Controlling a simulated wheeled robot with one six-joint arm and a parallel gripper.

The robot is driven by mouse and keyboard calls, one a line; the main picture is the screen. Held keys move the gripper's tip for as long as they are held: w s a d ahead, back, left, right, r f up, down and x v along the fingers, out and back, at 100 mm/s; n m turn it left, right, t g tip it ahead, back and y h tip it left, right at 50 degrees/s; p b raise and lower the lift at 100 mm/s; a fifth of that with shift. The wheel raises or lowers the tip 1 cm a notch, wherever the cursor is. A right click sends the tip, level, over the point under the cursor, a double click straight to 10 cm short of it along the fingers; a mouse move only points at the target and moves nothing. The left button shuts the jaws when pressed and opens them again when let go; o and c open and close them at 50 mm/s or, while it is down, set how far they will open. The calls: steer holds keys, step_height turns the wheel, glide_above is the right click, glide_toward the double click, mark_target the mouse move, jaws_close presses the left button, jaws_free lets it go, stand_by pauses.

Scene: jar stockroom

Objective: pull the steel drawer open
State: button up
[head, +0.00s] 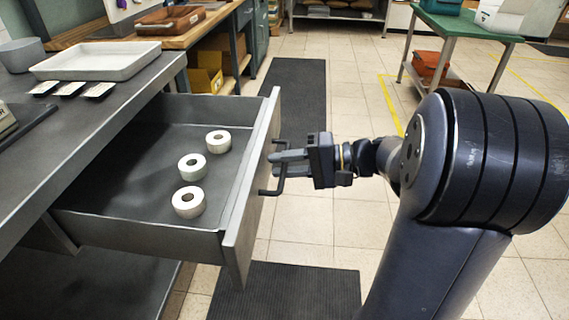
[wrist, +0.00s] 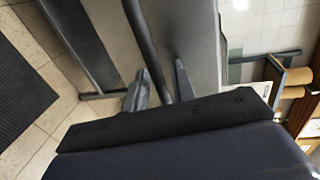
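The steel drawer (head: 140,215) under the grey bench is pulled well out, and its inside shows. Three pale tape rolls lie in it: one (head: 218,141) at the back, one (head: 192,167) in the middle and one (head: 188,202) nearest. The drawer front (head: 250,185) carries a dark bar handle (head: 264,192). My gripper (head: 279,163) is at this handle from the right. In the wrist view the handle bar (wrist: 146,45) runs between the two fingers of my gripper (wrist: 161,78), with a visible gap to the right finger. The fingers look open around the bar.
On the grey bench (head: 85,130) stand a white tray (head: 95,62), a grey pot (head: 22,55) and several small dark packets. A green-topped table (head: 465,25) stands at the back right. Dark mats (head: 290,292) lie on the tiled floor, which is open right of the drawer.

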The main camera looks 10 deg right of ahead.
steer(key=shift+d, duration=0.1)
steer(key=p+v, duration=0.3)
steer(key=v, duration=0.7)
steer(key=shift+d, duration=0.3)
steer(key=b+x, duration=0.3)
steer(key=x, duration=0.8)
steer(key=shift+a+r, duration=0.1)
steer(key=shift+a, duration=0.05)
steer(key=shift+s, duration=0.1)
